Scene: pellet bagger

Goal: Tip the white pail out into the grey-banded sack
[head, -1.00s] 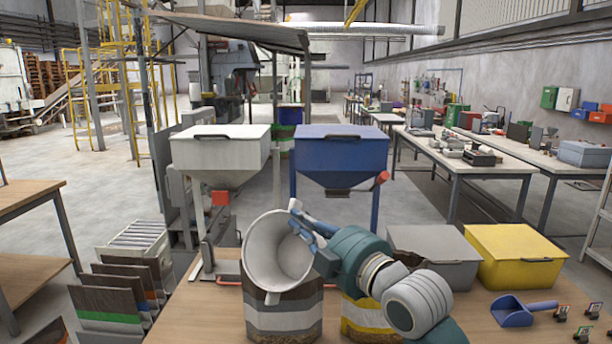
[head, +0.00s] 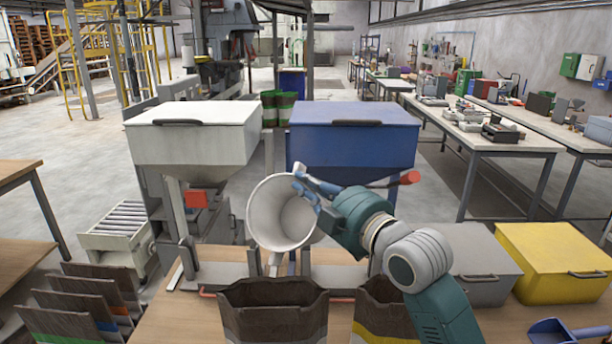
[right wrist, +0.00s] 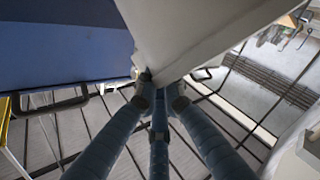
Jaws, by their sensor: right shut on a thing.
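The white pail (head: 283,213) hangs in my right gripper (head: 306,187), which is shut on its rim at the upper right. The pail is tilted, its mouth facing toward the camera, and the white inside that shows looks bare. A spout-like tab points down from its lower edge. The grey-banded sack (head: 273,315) stands open on the bench, below and nearer than the pail, and they look apart. Its band is mostly cut off by the picture's bottom edge. The right wrist view shows the blue fingers against the pale pail (right wrist: 185,35). My left gripper is out of view.
A yellow-banded sack (head: 378,305) stands just right, partly behind my arm. White (head: 192,135) and blue (head: 352,145) hoppers stand behind the pail. A grey bin (head: 482,262), yellow bin (head: 560,255) and blue scoop (head: 560,330) are at right. Flat sacks stand in a rack at left.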

